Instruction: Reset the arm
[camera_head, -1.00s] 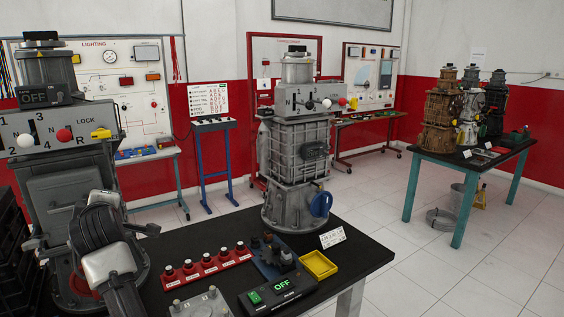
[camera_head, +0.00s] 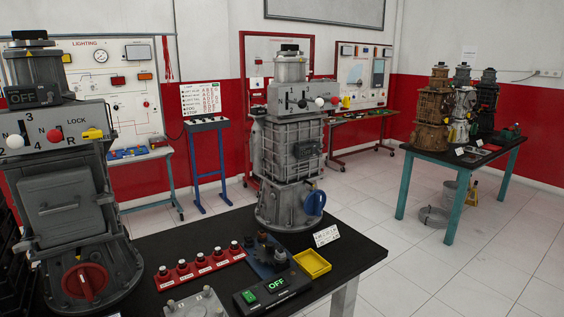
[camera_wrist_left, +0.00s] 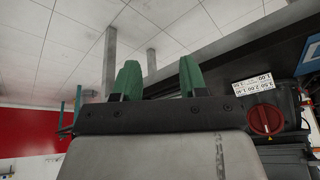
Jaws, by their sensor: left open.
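My left gripper (camera_wrist_left: 159,80) shows only in the left wrist view, as two green fingertips standing apart with nothing between them. It is open and empty. In the head view neither arm nor gripper shows. My right gripper is in neither current view.
In the head view a large grey machine with a red knob (camera_head: 85,281) stands at the left. A second grey machine (camera_head: 290,150) stands on the black table (camera_head: 362,248) with a red button strip (camera_head: 201,264) and yellow tray (camera_head: 312,263). Tiled floor (camera_head: 440,270) is free at right.

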